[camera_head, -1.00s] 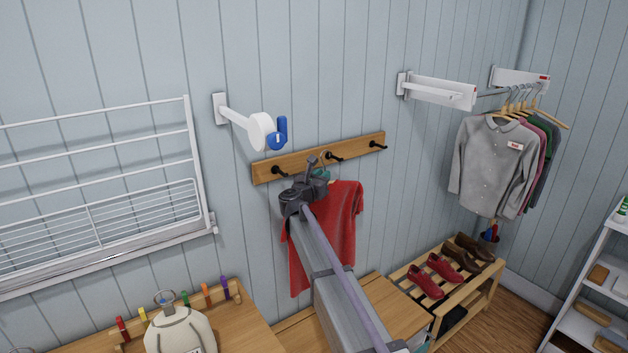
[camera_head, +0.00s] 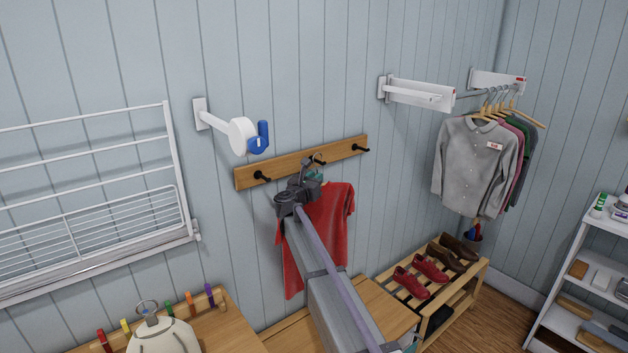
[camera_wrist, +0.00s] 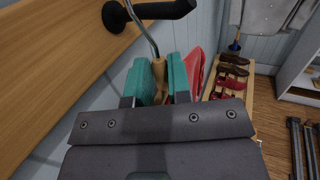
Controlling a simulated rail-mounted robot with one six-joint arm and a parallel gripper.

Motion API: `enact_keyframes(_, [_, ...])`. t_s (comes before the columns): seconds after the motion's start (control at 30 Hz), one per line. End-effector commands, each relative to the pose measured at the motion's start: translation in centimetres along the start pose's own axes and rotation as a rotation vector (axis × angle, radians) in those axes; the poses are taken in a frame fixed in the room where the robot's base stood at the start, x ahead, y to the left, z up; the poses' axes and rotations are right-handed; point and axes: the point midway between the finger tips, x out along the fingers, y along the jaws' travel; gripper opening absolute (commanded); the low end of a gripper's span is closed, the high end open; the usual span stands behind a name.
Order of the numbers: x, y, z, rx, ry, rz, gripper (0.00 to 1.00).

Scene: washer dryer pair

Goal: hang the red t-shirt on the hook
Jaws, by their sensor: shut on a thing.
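The red t-shirt (camera_head: 328,222) hangs on a hanger in front of the wall, below the wooden hook rail (camera_head: 246,178). My gripper (camera_wrist: 160,80) is shut on the hanger's wooden neck (camera_wrist: 158,70), between its teal fingers. The hanger's metal hook (camera_wrist: 146,30) rises to a black hook (camera_wrist: 168,9) on the rail. They overlap in the wrist view, and I cannot tell whether the metal hook rests on it. In the head view my gripper (camera_head: 313,175) is just below the rail's middle hook (camera_head: 318,160). Part of the shirt is hidden behind my arm.
The left hook (camera_head: 262,176) and right hook (camera_head: 361,149) are bare. A white wall bracket with a blue part (camera_head: 258,138) is above the rail's left end. A drying rack (camera_head: 90,200) is at left, a shoe bench (camera_head: 440,278) at lower right, a grey shirt (camera_head: 475,165) at right.

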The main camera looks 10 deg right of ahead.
Motion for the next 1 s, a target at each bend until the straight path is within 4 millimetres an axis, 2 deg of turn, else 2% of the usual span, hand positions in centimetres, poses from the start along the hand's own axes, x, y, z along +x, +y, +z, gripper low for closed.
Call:
enact_keyframes(0.5, [0.4,-0.2,-2.2,0.0,0.0,0.0,0.0])
enact_keyframes(0.77, [0.5,-0.3,-2.2,0.0,0.0,0.0,0.0])
enact_keyframes(0.8, [0.5,-0.3,-2.2,0.0,0.0,0.0,0.19])
enact_keyframes(1.0, [0.5,-0.3,-2.2,0.0,0.0,0.0,0.39])
